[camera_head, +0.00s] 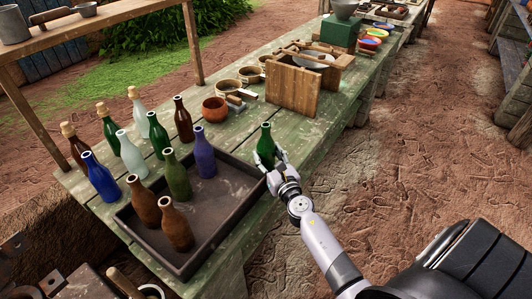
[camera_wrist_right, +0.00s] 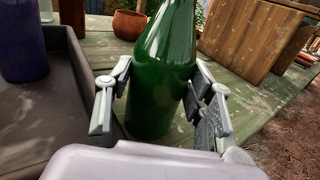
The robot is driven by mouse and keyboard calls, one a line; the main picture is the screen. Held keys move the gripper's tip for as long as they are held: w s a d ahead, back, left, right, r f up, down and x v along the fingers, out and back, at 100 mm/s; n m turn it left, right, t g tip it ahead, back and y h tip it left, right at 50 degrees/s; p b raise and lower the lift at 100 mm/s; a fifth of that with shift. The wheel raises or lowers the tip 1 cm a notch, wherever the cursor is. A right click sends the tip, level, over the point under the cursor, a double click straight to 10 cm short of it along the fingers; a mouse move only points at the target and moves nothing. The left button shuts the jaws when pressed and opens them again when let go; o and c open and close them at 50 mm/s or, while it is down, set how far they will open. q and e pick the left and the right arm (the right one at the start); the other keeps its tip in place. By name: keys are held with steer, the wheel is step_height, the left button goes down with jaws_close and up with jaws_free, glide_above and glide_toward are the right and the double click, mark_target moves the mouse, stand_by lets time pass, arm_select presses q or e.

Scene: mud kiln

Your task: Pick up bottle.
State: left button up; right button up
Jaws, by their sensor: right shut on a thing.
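A green glass bottle (camera_head: 266,143) stands upright on the green wooden table, just right of the dark tray. My right gripper (camera_head: 269,163) reaches it from the lower right and is shut on its body. In the right wrist view the same green bottle (camera_wrist_right: 165,65) fills the middle, with the fingers of my right gripper (camera_wrist_right: 155,95) on both its sides. The bottle's top is cut off in that view. My left gripper is not in view.
The tray (camera_head: 235,215) holds several bottles, with more standing behind it. The table's right edge is close to the bottle.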

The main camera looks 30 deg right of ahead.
steer(key=shift+r, duration=0.15)
steer(key=shift+c, duration=0.2)
step_height(320, 180, up, 20)
steer(key=p, duration=1.9)
steer(key=s+a+f+n+y+b, duration=0.3)
steer(key=s+a+b, duration=0.8)
steer(key=s+a, duration=0.9)
step_height(320, 180, up, 10)
steer(key=s+d+p, duration=0.1)
steer(key=p, duration=0.9)
steer(key=shift+s+d+r+m+y, duration=0.15)
steer(key=shift+s+d+m+y, duration=0.15)
steer(key=shift+s+d+y, duration=0.1)
